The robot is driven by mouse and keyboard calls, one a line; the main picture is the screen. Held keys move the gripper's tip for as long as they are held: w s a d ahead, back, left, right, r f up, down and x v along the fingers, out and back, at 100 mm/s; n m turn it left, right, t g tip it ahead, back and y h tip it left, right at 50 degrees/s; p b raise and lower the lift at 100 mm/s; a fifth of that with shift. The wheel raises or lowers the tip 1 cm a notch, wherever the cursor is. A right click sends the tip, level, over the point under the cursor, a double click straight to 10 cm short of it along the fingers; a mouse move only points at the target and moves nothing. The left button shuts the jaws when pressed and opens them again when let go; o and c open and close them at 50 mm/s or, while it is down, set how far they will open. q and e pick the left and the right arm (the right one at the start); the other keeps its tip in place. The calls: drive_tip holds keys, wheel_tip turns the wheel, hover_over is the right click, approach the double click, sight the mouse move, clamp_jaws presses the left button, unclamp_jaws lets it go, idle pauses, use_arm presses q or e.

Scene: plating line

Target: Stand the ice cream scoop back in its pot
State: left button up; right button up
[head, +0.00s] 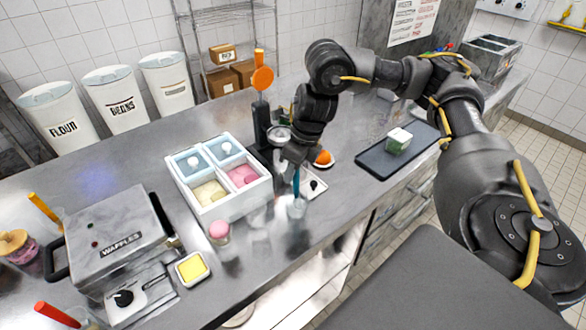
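My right arm reaches in from the right, and its dark gripper (297,158) points down over the counter, right of the ice cream tubs. A thin teal handle (296,180), which looks like the scoop's, runs down from the fingertips. Whether the fingers are closed on it is too small to tell. Its lower end meets a small, pale, see-through pot (297,208) near the counter's front edge. The handle looks nearly upright; I cannot tell whether the scoop's end is inside the pot or just above it. My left gripper is not in view.
A white box of ice cream tubs (225,207) stands left of the gripper. A pink-topped cup (219,232), a yellow-filled dish (191,268) and a waffle maker (115,235) are further left. A dark tray (378,163) holding a green-and-white block lies to the right.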

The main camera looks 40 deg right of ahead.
drive_tip(key=o, duration=0.5)
drive_tip(key=p+v, duration=0.1)
drive_tip(key=v, duration=1)
drive_tip(key=shift+p, duration=0.35)
drive_tip(key=shift+f, duration=0.1)
